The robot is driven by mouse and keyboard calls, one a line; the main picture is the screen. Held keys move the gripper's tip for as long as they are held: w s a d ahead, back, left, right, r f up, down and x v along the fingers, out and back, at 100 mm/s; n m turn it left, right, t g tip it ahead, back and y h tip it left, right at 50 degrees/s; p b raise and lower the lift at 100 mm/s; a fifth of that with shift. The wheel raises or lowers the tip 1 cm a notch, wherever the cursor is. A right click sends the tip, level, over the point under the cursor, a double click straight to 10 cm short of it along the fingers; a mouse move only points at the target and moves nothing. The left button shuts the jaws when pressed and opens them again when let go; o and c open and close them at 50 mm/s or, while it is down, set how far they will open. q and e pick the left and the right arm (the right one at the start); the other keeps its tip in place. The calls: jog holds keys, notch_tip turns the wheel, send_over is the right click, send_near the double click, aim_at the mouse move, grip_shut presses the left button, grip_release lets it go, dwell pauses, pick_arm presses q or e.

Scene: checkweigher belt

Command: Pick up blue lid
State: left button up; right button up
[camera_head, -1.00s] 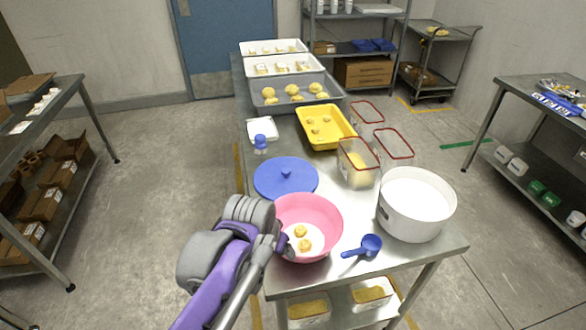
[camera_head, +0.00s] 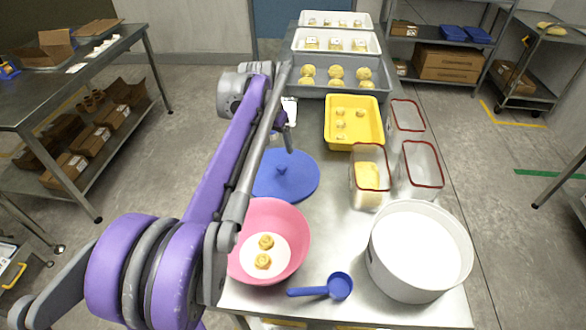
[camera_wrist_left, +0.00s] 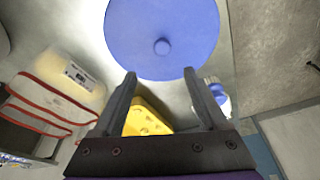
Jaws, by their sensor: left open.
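The round blue lid (camera_head: 300,180) with a small knob lies flat on the steel table, behind the pink bowl. My left arm partly covers its left side in the head view. My left gripper (camera_head: 289,143) is open and empty, pointing down above the lid's far part. In the left wrist view the lid (camera_wrist_left: 165,22) fills the top middle, with its knob just beyond and between the open fingertips (camera_wrist_left: 160,76). The gripper appears apart from the lid. My right gripper is not in view.
The pink bowl (camera_head: 297,240) holds pastry pieces in front of the lid. A blue scoop (camera_head: 340,286), a white pot (camera_head: 372,262), red-rimmed clear containers (camera_head: 422,165) and a yellow tray (camera_head: 352,104) stand to the right. A blue-capped bottle (camera_wrist_left: 214,92) is close beside the gripper.

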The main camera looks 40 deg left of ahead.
pick_arm(q)
send_over(282, 166)
jog(key=s, duration=0.1)
jog(key=f, duration=0.4)
jog(key=shift+s+f+b, duration=0.2)
jog(key=shift+f+b, duration=0.1)
jog(key=shift+f, duration=0.05)
jog(key=x, duration=0.4)
jog(key=shift+s+f, duration=0.2)
jog(key=shift+f, duration=0.25)
jog(key=shift+w+f, duration=0.2)
jog(key=shift+f, duration=0.35)
grip_shut()
